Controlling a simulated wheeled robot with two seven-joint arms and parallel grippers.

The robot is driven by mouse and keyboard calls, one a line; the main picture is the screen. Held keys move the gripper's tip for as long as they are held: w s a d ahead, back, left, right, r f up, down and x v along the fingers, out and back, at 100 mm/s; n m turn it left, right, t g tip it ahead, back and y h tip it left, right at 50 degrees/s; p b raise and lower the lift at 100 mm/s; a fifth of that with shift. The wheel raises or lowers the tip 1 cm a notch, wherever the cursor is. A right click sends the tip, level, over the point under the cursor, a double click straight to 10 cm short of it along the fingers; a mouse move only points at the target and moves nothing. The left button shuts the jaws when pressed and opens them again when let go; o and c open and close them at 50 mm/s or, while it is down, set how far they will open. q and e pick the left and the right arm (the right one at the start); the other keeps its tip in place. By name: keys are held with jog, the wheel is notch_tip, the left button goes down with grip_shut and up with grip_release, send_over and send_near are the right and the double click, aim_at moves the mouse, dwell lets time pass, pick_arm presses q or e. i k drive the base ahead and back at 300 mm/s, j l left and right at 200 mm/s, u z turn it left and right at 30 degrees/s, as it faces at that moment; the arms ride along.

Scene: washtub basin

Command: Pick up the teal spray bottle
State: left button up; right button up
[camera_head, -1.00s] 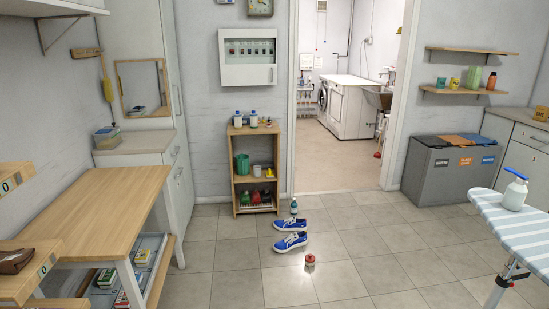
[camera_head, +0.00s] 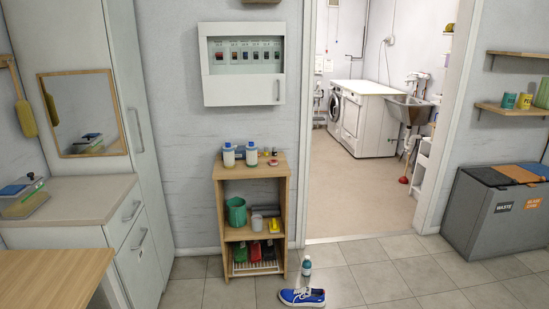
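Neither of my grippers is in view.
A wooden shelf (camera_head: 219,214) holds white bottles (camera_head: 229,155), a green bucket (camera_head: 236,211) and other items. A grey bin (camera_head: 480,216) stands at right, a cabinet (camera_head: 74,197) and wooden tabletop (camera_head: 52,279) at left.

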aim_at(307, 265)
jog(key=i+l+u, duration=0.1)
jog(key=i+u, duration=0.3)
jog(key=i, duration=1.05)
